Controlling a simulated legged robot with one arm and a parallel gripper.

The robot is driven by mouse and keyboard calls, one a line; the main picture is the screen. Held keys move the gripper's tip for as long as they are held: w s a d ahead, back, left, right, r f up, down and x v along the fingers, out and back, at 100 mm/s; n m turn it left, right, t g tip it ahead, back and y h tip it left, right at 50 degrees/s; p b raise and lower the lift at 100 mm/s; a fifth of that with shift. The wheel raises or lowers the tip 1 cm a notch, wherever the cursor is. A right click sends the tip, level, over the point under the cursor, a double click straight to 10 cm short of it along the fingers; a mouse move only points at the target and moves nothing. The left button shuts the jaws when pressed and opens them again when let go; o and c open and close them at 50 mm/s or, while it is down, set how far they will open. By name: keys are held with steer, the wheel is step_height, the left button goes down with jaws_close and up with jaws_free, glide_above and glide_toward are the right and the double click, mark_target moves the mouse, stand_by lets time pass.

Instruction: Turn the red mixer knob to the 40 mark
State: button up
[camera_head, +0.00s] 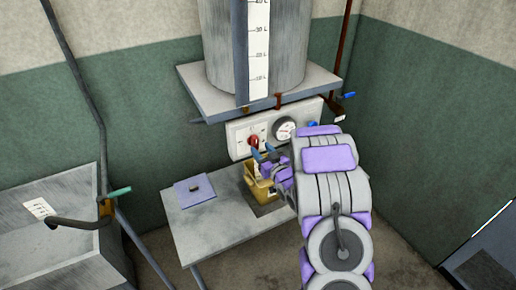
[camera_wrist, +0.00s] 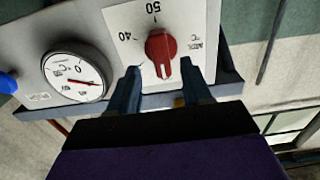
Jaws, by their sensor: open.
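The red mixer knob (camera_head: 254,141) is on a pale panel (camera_head: 237,135) on the wall below the tank. In the wrist view the knob (camera_wrist: 160,47) has a white pointer line at its lower end in the picture, away from the printed 40 at its left and the 50 above it. My gripper (camera_head: 262,152) is in front of the panel, just below and right of the knob in the head view. In the wrist view my gripper (camera_wrist: 162,72) is open, its fingers on either side of the knob's lower end. Contact cannot be told.
Below the panel is a grey table (camera_head: 210,230) with a yellow container (camera_head: 258,188) and a purple pad (camera_head: 194,190). A metal basin (camera_head: 60,215) stands at left.

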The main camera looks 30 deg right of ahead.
mark_target(257, 144)
steer(key=shift+w, duration=1.15)
steer(key=shift+w+a, duration=0.15)
steer(key=shift+w, duration=0.35)
steer(key=shift+c, duration=0.3)
jaws_close()
